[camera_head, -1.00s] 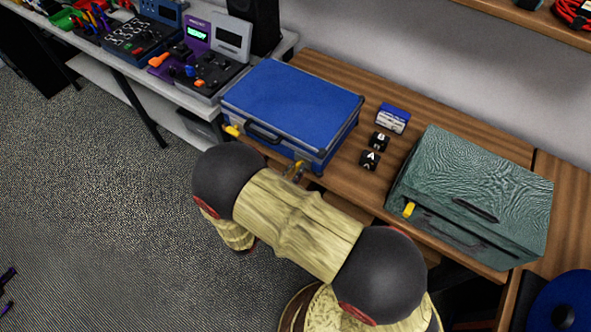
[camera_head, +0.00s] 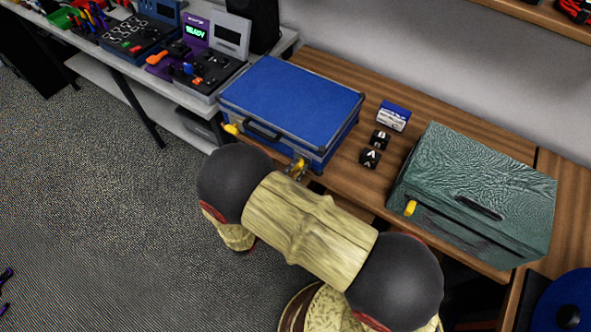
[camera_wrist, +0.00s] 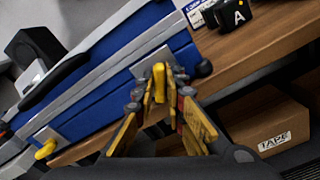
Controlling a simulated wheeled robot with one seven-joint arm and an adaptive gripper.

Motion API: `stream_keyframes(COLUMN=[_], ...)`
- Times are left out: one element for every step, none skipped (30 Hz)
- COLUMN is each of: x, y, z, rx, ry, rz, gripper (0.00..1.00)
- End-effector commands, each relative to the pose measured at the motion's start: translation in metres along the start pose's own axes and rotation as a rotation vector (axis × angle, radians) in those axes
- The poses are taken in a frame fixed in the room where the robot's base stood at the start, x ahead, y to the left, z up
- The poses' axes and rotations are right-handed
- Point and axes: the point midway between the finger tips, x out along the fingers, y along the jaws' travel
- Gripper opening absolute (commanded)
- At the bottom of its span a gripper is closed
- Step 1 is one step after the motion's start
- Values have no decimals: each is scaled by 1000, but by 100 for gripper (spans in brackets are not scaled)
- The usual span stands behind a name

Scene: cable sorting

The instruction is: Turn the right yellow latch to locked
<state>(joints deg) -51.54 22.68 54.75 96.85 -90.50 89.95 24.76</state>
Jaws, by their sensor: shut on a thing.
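The blue case (camera_head: 290,95) lies closed on the wooden table, with metal edging and a dark handle on its front. Its right yellow latch (camera_wrist: 159,80) stands roughly upright on a metal plate at the front in the wrist view. My gripper (camera_wrist: 158,98) is at this latch, with one finger on each side of it, shut on it. In the head view my gripper (camera_head: 297,171) is small and partly hidden behind my arm. The left yellow latch (camera_head: 232,129) sticks out at the case's left front; it also shows in the wrist view (camera_wrist: 46,149).
Two black blocks, A (camera_head: 370,158) and B (camera_head: 380,140), and a small blue-white box (camera_head: 393,116) stand right of the case. A green case (camera_head: 470,185) lies farther right. A cardboard box marked TAPE (camera_wrist: 262,125) is below the table edge.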

Motion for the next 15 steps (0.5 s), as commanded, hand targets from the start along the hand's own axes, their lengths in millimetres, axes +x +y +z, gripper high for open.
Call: stream_keyframes(x=[0, 0, 0, 0, 0, 0, 0, 0, 0, 0, 0, 0, 0, 0, 0], y=[-1, -1, -2, -2, -2, -2, -2, -2, -2, -2, -3, -3, -3, -3, -3], z=[-1, -2, -2, -2, -2, -2, -2, -2, -2, -2, -2, -3, -3, -3, -3], rx=[44, 72, 110, 139, 168, 206, 235, 262, 301, 329, 357, 395, 424, 454, 492], ry=[1, 1, 1, 1, 1, 1, 1, 1, 1, 1, 1, 1, 1, 1, 1], rz=[0, 0, 0, 0, 0, 0, 0, 0, 0, 0, 0, 0, 0, 0, 0], gripper=[0, 0, 0, 0, 0, 0, 0, 0, 0, 0, 0, 0, 0, 0, 0])
